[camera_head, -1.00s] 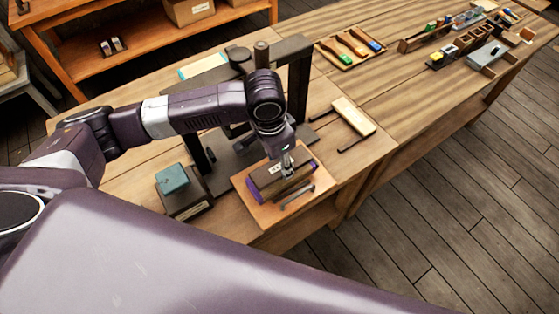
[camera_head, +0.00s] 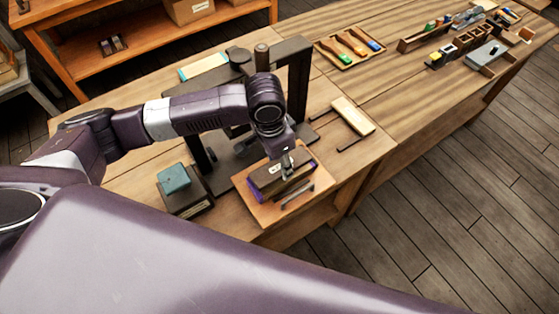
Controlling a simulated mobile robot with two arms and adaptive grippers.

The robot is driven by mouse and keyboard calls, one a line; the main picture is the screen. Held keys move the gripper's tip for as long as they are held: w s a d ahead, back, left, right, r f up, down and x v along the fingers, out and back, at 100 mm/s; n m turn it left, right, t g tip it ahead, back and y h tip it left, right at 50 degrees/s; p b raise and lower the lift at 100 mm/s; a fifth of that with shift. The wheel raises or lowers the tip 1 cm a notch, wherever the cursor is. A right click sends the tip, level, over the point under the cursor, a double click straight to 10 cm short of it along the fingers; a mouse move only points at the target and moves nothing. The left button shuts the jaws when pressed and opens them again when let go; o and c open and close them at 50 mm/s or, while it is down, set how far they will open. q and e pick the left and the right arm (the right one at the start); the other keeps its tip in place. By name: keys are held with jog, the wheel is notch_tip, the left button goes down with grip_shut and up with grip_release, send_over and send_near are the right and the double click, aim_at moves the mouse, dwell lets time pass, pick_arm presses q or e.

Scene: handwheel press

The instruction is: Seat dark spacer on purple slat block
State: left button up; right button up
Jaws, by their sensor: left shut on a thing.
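The dark spacer (camera_head: 268,183) is a dark brown bar over the purple slat block (camera_head: 289,196). The fingertips are small and partly hidden. I cannot tell whether the spacer touches the block or hangs just above it. The block lies on a wooden board (camera_head: 265,213) at the table's front edge. My right gripper is not in view.
The dark press frame (camera_head: 299,85) stands behind my left arm. A teal block (camera_head: 173,178) on a dark box is to the left. A pale slat piece with dark rods (camera_head: 352,116) lies to the right. A tool tray (camera_head: 350,48) is behind.

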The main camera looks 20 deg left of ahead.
pick_arm(q)
jog(key=shift+f, duration=1)
jog(key=o, duration=1.3)
jog(key=shift+r, duration=0.1)
jog(key=r, duration=0.8)
jog(key=s+a+r, duration=0.1)
jog(key=r, duration=0.2)
jog(key=shift+s+r, duration=0.1)
jog(key=shift+r, duration=0.3)
jog(key=shift+s+d+f, duration=0.1)
